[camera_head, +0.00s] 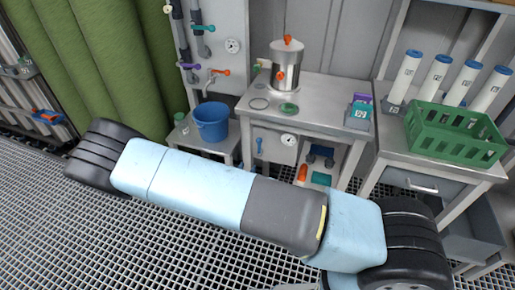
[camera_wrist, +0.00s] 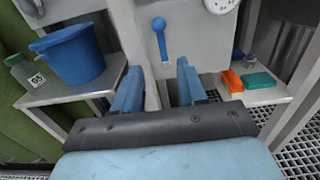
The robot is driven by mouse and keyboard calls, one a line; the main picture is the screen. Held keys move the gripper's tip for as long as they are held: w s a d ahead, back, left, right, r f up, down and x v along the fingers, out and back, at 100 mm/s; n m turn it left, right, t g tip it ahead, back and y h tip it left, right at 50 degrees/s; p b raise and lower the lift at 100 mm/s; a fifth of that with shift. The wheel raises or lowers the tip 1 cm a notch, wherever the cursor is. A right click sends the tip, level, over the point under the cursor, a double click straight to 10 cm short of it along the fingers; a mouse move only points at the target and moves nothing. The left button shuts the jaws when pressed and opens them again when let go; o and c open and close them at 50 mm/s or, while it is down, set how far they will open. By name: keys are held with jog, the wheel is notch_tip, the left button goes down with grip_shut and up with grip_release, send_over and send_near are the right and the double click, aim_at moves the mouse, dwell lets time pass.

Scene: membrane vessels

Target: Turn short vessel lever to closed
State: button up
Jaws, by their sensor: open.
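A short steel vessel (camera_head: 287,64) stands on the middle table in the head view, with an orange knob on top and an orange lever (camera_head: 280,75) on its front. A blue lever (camera_head: 260,147) sits on the panel below the tabletop; in the wrist view the blue lever (camera_wrist: 160,38) points roughly up and down, its round end uppermost. I cannot tell from the pictures which one the task names. My gripper (camera_wrist: 160,76) is open and empty, its two blue fingers below the blue lever in the picture and apart from it. The head view does not show my gripper.
A blue bucket (camera_head: 211,121) and a small bottle (camera_wrist: 26,72) stand on the low side shelf. A gauge (camera_head: 289,139) is right of the blue lever. Orange and teal items (camera_wrist: 259,82) lie on the lower shelf. A green crate (camera_head: 455,134) is at right.

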aim_at(259, 144)
jog(key=x, duration=1.3)
jog(key=shift+w, duration=0.1)
grip_shut()
